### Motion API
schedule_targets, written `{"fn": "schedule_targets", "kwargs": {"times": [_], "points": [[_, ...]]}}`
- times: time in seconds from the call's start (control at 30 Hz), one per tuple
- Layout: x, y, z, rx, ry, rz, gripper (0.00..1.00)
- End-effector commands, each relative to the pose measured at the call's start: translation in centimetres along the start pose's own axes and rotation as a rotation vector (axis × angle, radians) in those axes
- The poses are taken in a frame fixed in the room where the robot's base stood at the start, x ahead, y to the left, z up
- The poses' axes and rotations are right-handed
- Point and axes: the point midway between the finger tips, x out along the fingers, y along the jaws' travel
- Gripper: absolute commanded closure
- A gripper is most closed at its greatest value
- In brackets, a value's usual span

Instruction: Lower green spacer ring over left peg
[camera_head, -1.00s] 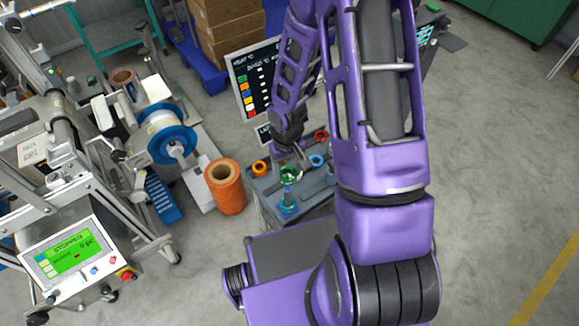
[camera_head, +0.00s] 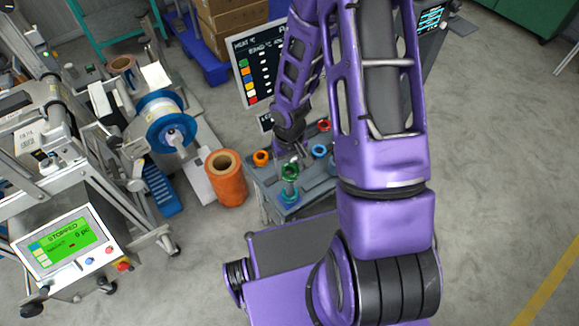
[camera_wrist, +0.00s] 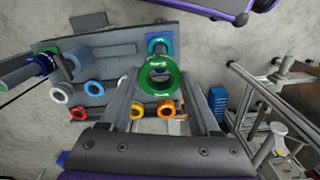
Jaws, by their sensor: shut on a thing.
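The green spacer ring (camera_wrist: 159,75) is held at the tips of my gripper (camera_wrist: 160,82), which is shut on it. In the head view the green ring (camera_head: 290,170) is above the teal-blue foot of the left peg (camera_head: 289,196), at the near corner of the grey bench. In the wrist view part of a peg with blue and green (camera_wrist: 158,44) shows just beyond the ring's edge. I cannot tell whether the ring is around the peg's tip or still clear of it. My arm hides part of the bench in the head view.
The grey bench (camera_wrist: 110,48) holds several other rings: an orange ring (camera_head: 261,157), a red ring (camera_head: 324,125) and a blue ring (camera_head: 319,151). In the wrist view a white ring (camera_wrist: 60,92) is also there. An orange spool (camera_head: 226,180) stands left of the bench, beside a machine.

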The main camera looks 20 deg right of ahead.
Motion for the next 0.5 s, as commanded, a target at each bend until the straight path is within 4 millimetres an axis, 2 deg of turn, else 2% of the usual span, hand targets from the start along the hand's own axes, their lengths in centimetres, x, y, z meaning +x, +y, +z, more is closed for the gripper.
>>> {"fn": "schedule_targets", "kwargs": {"times": [0.5], "points": [[0.54, 0.00, 0.02, 0.001, 0.000, 0.000, 0.95]]}}
